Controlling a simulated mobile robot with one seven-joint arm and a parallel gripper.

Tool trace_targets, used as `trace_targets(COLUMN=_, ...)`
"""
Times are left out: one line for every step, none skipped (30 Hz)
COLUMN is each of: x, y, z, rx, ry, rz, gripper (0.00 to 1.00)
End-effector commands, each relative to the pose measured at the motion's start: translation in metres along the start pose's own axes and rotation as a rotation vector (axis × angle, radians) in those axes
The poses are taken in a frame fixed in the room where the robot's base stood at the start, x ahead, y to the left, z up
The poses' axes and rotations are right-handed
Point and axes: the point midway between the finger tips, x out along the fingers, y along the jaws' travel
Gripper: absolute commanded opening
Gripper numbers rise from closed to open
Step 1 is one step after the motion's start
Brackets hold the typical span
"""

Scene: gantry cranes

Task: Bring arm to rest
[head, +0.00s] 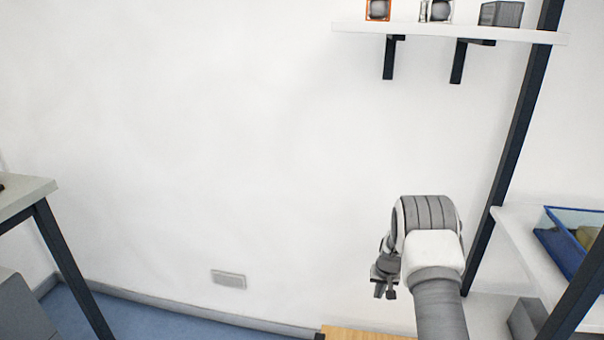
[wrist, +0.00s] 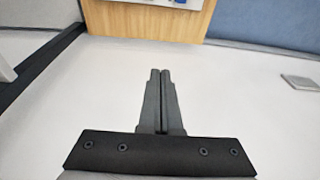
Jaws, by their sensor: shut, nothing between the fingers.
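My gripper (head: 384,288) is at the lower right of the head view, raised in front of the white wall and pointing down beside my arm's grey and white links. In the wrist view, my gripper (wrist: 161,77) shows its two dark fingers closed together. Nothing is between them. The fingers appear clear of any object, with the white wall behind them in the wrist view.
A shelf rack stands on the right, with a dark post (head: 513,120), an upper shelf (head: 450,32) and a blue-edged bin (head: 570,245). A table (head: 25,197) is at left. A wooden surface (wrist: 150,18) lies beyond the fingers. The wall's middle is clear.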

Motion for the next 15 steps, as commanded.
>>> trace_targets(x=-0.026, y=-0.005, z=-0.007, rx=-0.003, ry=0.013, rz=-0.005, gripper=0.00)
trace_targets(x=-0.039, y=-0.007, z=-0.009, rx=-0.005, ry=0.018, rz=-0.008, gripper=0.00)
trace_targets(x=-0.057, y=-0.010, z=-0.011, rx=-0.008, ry=0.024, rz=-0.011, gripper=0.00)
trace_targets(x=-0.070, y=-0.012, z=-0.012, rx=-0.010, ry=0.027, rz=-0.014, gripper=0.00)
trace_targets(x=-0.082, y=-0.015, z=-0.013, rx=-0.012, ry=0.032, rz=-0.016, gripper=0.00)
trace_targets(x=-0.099, y=-0.018, z=-0.014, rx=-0.014, ry=0.038, rz=-0.020, gripper=0.00)
trace_targets(x=-0.112, y=-0.020, z=-0.013, rx=-0.017, ry=0.041, rz=-0.023, gripper=0.00)
trace_targets(x=-0.124, y=-0.022, z=-0.013, rx=-0.019, ry=0.045, rz=-0.025, gripper=0.00)
trace_targets(x=-0.141, y=-0.025, z=-0.012, rx=-0.022, ry=0.051, rz=-0.028, gripper=0.00)
trace_targets(x=-0.153, y=-0.028, z=-0.011, rx=-0.025, ry=0.055, rz=-0.031, gripper=0.00)
trace_targets(x=-0.166, y=-0.030, z=-0.009, rx=-0.027, ry=0.059, rz=-0.033, gripper=0.00)
trace_targets(x=-0.182, y=-0.033, z=-0.007, rx=-0.031, ry=0.065, rz=-0.037, gripper=0.00)
trace_targets(x=-0.194, y=-0.035, z=-0.005, rx=-0.034, ry=0.069, rz=-0.039, gripper=0.00)
trace_targets(x=-0.205, y=-0.036, z=-0.002, rx=-0.037, ry=0.073, rz=-0.041, gripper=0.00)
trace_targets(x=-0.221, y=-0.039, z=0.002, rx=-0.042, ry=0.079, rz=-0.043, gripper=0.00)
